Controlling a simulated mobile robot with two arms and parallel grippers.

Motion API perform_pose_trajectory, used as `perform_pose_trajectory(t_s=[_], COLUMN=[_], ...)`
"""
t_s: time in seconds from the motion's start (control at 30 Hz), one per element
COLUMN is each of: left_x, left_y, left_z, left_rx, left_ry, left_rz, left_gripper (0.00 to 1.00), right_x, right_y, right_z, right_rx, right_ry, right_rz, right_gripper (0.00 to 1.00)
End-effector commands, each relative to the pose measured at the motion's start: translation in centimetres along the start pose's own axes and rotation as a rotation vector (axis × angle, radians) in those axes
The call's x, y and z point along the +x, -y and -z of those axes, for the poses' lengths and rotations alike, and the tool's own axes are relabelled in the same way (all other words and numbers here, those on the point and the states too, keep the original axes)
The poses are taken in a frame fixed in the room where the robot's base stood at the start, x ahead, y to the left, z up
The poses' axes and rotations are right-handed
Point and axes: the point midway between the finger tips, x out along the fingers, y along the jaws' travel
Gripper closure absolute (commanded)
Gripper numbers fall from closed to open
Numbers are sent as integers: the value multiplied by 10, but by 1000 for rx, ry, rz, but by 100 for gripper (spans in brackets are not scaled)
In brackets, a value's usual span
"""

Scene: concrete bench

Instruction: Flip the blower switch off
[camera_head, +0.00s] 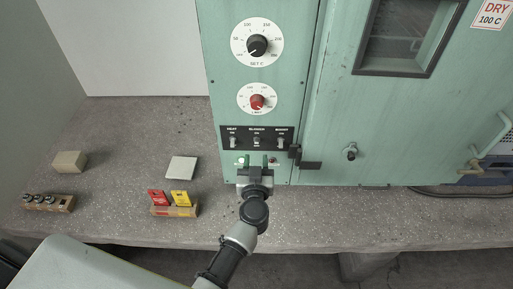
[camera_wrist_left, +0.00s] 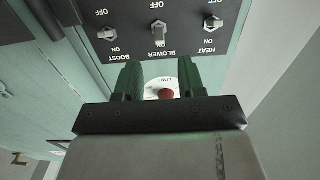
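The blower switch (camera_head: 256,142) is the middle of three toggles on the black panel (camera_head: 225,144) of the green cabinet, between the heat switch (camera_head: 232,141) and the boost switch (camera_head: 281,143). In the left wrist view the picture is turned over, and the blower switch (camera_wrist_left: 158,31) stands beyond the fingertips, roughly centred. Its lever seems to lean to the ON side, but this is hard to tell. My left gripper (camera_head: 256,164) is just below the panel in the head view. Its two dark green fingers (camera_wrist_left: 158,72) are apart with nothing between them. My right gripper is not in view.
Above the panel are a red-knobbed limit dial (camera_head: 257,101) and a black-knobbed dial (camera_head: 257,45). A dark latch (camera_head: 308,164) sticks out at the right. On the bench at left are a block with red and yellow tags (camera_head: 175,211), a white tile (camera_head: 182,168) and a beige block (camera_head: 69,162).

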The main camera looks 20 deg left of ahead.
Motion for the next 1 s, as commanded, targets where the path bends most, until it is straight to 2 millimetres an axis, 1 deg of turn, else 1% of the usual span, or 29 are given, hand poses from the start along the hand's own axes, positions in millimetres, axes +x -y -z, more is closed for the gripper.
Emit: perform_pose_trajectory(t_s=[0.03, 0.1, 0.2, 0.3, 0.4, 0.5, 0.73, 0.9, 1.0], left_x=[12, 25, 40, 52, 59, 62, 62, 62, 62], left_y=[0, 0, 0, 0, 0, 0, 0, 0, 0], left_z=[-2, -3, -2, -2, -1, 0, 0, 0, 0], left_rx=[-3, -2, -1, 0, 0, 0, 0, 0, 0], left_ry=[-4, -4, -3, -2, -1, -1, -1, -1, -1], left_rz=[1, 0, -1, -1, 0, -1, -1, -1, -1], left_gripper=[61, 61, 61, 61, 61, 61, 61, 87, 100], right_x=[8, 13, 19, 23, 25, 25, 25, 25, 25], right_y=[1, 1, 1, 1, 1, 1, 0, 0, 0], right_z=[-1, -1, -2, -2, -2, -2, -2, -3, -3], right_rx=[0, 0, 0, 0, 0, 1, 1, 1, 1], right_ry=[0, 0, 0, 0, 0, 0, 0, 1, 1], right_rz=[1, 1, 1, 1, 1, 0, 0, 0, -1], right_gripper=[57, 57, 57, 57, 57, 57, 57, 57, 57])
